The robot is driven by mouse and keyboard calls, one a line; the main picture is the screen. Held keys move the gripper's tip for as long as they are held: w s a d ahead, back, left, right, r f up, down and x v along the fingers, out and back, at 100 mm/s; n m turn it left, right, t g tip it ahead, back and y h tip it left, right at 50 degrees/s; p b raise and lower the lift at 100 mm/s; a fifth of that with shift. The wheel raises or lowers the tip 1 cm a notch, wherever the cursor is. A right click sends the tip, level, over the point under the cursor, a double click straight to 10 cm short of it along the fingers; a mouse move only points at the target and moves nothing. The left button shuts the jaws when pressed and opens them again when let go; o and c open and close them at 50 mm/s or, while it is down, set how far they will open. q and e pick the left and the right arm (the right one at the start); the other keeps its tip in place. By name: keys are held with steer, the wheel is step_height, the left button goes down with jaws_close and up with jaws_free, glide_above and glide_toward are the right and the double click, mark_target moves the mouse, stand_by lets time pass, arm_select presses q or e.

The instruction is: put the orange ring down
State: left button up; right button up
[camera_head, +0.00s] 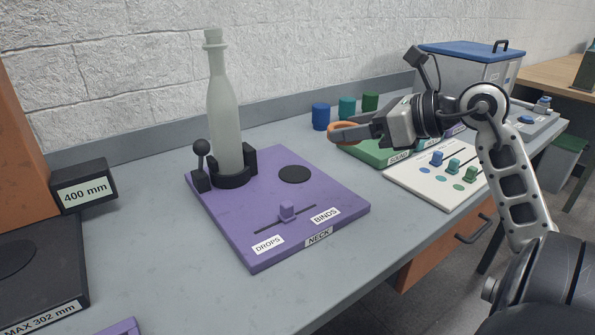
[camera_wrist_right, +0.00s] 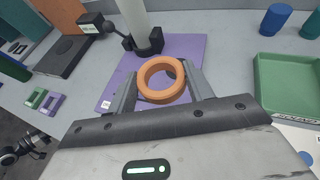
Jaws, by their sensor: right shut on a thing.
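The orange ring (camera_head: 345,132) is held between the fingers of my right gripper (camera_head: 362,131), raised above the bench to the right of the bottle. In the right wrist view the ring (camera_wrist_right: 160,80) sits between the two grey fingers, its hole facing the camera. A frosted bottle (camera_head: 224,115) stands upright in a black holder on the purple board (camera_head: 300,245), which has a black disc (camera_head: 294,174) and a slider between the labels DROPS and BINDS.
Blue, teal and green cylinders (camera_head: 321,116) stand behind the ring. A green tray (camera_head: 365,154) and a white slider board (camera_head: 432,190) lie to the right. A black box marked 400 mm (camera_head: 84,187) is at left.

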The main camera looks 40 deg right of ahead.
steer(key=w+f, duration=0.3)
steer(key=w, duration=0.4)
glide_above(301, 175)
steer(key=s, duration=0.1)
step_height(301, 175, down, 5)
steer(key=shift+r+p, duration=0.1)
steer(key=shift+p, duration=0.35)
steer(key=shift+w+f, duration=0.35)
steer(key=shift+f, duration=0.15)
steer(key=shift+w+f, duration=0.2)
steer(key=shift+f, duration=1.6)
steer(key=shift+f, duration=0.2)
steer(key=o, duration=1)
